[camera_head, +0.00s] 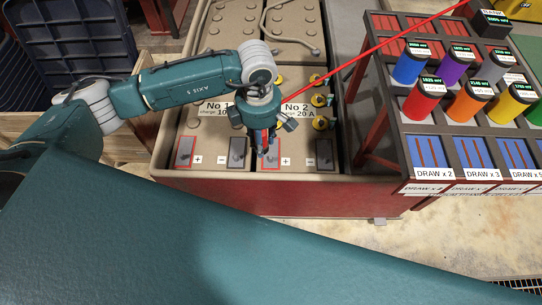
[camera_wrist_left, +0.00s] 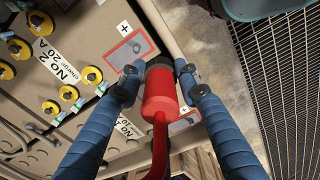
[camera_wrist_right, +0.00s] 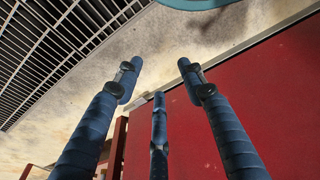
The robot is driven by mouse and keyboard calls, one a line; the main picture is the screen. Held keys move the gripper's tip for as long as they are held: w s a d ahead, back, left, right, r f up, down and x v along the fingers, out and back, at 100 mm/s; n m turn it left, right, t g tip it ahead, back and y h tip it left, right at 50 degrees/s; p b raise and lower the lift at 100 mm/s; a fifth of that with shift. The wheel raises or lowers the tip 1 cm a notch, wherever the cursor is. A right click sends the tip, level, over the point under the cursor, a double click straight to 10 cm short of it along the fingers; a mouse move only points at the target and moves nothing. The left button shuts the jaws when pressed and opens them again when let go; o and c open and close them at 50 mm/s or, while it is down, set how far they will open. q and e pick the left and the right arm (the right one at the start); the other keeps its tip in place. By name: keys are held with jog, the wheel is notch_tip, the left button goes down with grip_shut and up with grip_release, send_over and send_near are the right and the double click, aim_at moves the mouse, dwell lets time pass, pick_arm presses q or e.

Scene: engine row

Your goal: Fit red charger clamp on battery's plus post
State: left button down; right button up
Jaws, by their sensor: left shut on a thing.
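My left gripper (camera_head: 265,143) is shut on the red charger clamp (camera_wrist_left: 160,95), which has a dark tip and a red cable. In the head view it hangs over the front of the No 2 battery (camera_head: 300,145), just above the red-framed plus post (camera_head: 271,161). The left wrist view shows that red-framed plus plate (camera_wrist_left: 130,48) beside the clamp's dark tip, apart from it in the picture; contact cannot be told. My right gripper (camera_wrist_right: 160,80) is open and empty beside a red panel; it is not seen in the head view.
The No 1 battery's plus plate (camera_head: 186,151) lies to the left, and minus plates (camera_head: 238,155) (camera_head: 324,153) stand between and right. Yellow caps (camera_head: 320,123) line No 2. A rack of coloured cylinders (camera_head: 425,102) stands right. The taut red cable (camera_head: 370,52) runs to upper right.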

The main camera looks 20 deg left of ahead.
pick_arm(q)
jog(key=w+f+n+b, duration=0.1)
jog(key=f+n+b, duration=0.1)
jog(key=f+n, duration=0.1)
jog(key=w+f+n+b, duration=0.2)
jog(key=f, duration=0.1)
jog(key=w+d+f+n+b, duration=0.1)
jog(key=w+f+n+b, duration=0.1)
jog(key=f+n, duration=0.1)
jog(key=shift+w+n, duration=0.1)
jog(key=shift+n, duration=0.2)
jog(key=shift+w+f+n+b, duration=0.1)
jog(key=shift+w+n+b, duration=0.1)
jog(key=shift+n+b, duration=0.2)
pick_arm(e)
jog(key=w, duration=0.2)
jog(key=w+r, duration=0.1)
jog(key=shift+w+a, duration=0.25)
jog(key=shift+w, duration=0.1)
pick_arm(q)
jog(key=shift+n, duration=0.3)
